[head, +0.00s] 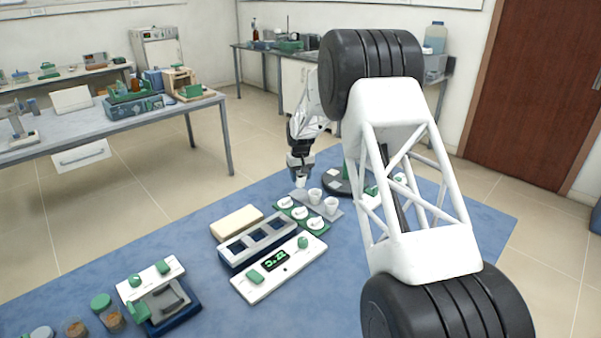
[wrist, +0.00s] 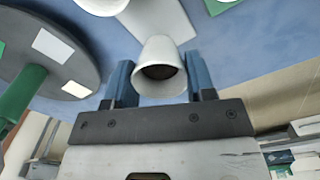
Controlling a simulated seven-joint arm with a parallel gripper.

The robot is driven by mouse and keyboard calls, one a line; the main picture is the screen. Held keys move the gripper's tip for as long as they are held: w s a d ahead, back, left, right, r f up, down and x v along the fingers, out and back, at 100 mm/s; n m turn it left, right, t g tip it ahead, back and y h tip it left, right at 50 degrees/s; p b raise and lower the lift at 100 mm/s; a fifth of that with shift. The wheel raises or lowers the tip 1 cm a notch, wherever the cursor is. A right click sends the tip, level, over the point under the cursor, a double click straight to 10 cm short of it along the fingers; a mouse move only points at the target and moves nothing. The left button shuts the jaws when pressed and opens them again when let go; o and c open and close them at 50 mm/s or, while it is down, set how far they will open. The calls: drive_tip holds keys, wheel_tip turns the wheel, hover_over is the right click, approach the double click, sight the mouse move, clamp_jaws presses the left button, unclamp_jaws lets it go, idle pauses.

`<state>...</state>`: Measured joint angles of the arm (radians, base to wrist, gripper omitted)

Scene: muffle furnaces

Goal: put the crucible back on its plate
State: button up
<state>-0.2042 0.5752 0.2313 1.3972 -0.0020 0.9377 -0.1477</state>
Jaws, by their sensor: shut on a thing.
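My gripper (head: 300,173) points down at the far end of the blue table, shut on a small white crucible (head: 300,183). In the wrist view the crucible (wrist: 158,50) sits between the two blue fingers, with something dark inside its mouth. It is at the left end of the grey plate (head: 336,216); I cannot tell whether it touches it. Two other white crucibles (head: 315,195) (head: 331,205) stand upright on that plate. The plate (wrist: 165,20) also shows beyond the held crucible in the wrist view.
A green tray (head: 306,219) with several white lids lies in front of the plate. A dark round stand (head: 337,184) is behind it, to the right. A white control panel (head: 279,268), a blue-grey rack (head: 257,242) and a beige block (head: 237,221) lie nearer. Bare table is left.

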sight(301, 183)
drive_tip(key=shift+f, duration=1.55)
drive_tip(key=shift+f, duration=0.45)
drive_tip(key=o, duration=1.4)
drive_tip(key=shift+o, duration=0.2)
drive_tip(key=shift+r, duration=3.95)
drive_tip(key=shift+r, duration=0.1)
